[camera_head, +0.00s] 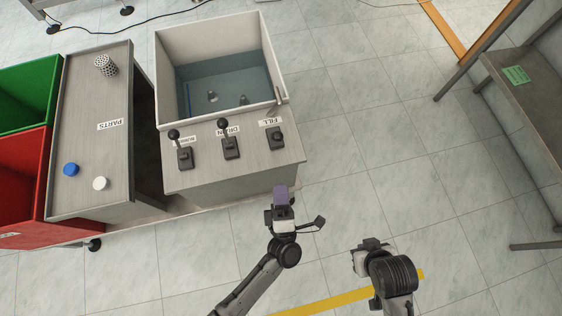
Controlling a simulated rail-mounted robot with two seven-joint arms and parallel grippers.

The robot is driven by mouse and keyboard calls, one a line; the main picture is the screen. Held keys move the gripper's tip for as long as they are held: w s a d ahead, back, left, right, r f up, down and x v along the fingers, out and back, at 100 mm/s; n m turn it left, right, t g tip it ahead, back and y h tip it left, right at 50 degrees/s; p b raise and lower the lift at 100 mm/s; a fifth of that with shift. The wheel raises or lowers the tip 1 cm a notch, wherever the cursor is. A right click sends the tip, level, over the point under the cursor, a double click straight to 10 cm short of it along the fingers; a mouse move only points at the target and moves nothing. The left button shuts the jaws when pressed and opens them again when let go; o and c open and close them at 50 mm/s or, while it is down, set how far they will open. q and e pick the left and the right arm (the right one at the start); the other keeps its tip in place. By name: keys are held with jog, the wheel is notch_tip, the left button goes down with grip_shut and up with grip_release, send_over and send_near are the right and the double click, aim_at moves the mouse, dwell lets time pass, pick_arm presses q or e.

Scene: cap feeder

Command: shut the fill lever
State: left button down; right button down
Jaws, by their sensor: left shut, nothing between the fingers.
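The fill lever (276,138) is the rightmost of three black levers on the grey panel in front of the tank. Its dark handle shows close over its base, unlike the other two handles, which stick out toward the tank.
The drain lever (231,148) and another lever (185,158) stand left of the fill lever. The tank (159,81) holds water and a few small objects. A parts table (85,150) with caps and red and green bins (22,165) lie left.

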pick_arm(q)
jog(key=b, duration=0.2)
send_near(276, 136)
jog(key=w, duration=0.4)
jog(key=shift+w+r, duration=0.35)
jog(key=shift+r, duration=0.05)
jog(key=shift+w+r, duration=0.3)
jog(key=shift+w, duration=0.2)
